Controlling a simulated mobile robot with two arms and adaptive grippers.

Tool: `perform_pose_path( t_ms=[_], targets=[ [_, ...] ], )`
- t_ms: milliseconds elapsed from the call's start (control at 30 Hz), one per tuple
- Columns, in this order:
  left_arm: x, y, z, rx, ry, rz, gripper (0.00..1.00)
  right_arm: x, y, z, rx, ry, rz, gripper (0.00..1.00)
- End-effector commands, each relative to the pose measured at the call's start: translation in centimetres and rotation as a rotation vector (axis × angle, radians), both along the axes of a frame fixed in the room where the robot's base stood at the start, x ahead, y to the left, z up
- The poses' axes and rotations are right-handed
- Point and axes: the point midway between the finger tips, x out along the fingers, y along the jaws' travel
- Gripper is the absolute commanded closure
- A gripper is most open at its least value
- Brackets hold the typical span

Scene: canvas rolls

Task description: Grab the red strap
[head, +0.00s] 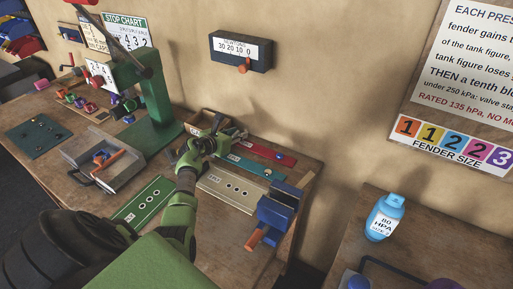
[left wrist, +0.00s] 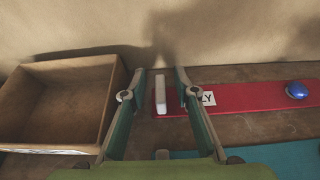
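The red strap (head: 268,154) lies flat near the wall at the back of the workbench. In the left wrist view the red strap (left wrist: 235,98) has a white label, a blue knob on its right part and a white end piece (left wrist: 161,95) at its left end. My left gripper (head: 230,136) is over that left end. In the left wrist view my left gripper (left wrist: 159,78) is open, with one finger on each side of the white end piece and gaps showing between. My right gripper is not in view.
A teal strap (head: 248,166) lies just in front of the red one, then a pale plate (head: 230,191). An open wooden box (left wrist: 55,105) stands left of the gripper. A blue vise (head: 280,212) is at the bench's right end; a green press (head: 155,95) stands left.

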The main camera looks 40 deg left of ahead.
Motion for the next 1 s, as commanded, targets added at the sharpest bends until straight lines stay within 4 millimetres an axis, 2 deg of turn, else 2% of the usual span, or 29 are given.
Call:
perform_pose_path(
  t_ms=[333,433,467,833,1000],
  targets=[
    [0.47,0.02,-0.22,0.0,0.0,0.0,0.72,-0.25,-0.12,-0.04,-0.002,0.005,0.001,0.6],
    [0.46,0.02,-0.21,0.0,0.0,0.0,0.98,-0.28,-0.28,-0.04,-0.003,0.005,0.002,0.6],
    [0.46,0.02,-0.21,0.0,0.0,0.0,1.0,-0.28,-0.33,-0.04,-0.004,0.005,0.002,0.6],
    [0.46,0.04,-0.12,0.0,0.0,0.0,1.0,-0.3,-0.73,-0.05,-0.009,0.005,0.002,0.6],
    [0.46,0.1,0.56,0.003,-0.001,0.0,1.0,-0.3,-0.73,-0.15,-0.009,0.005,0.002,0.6]
  ],
)
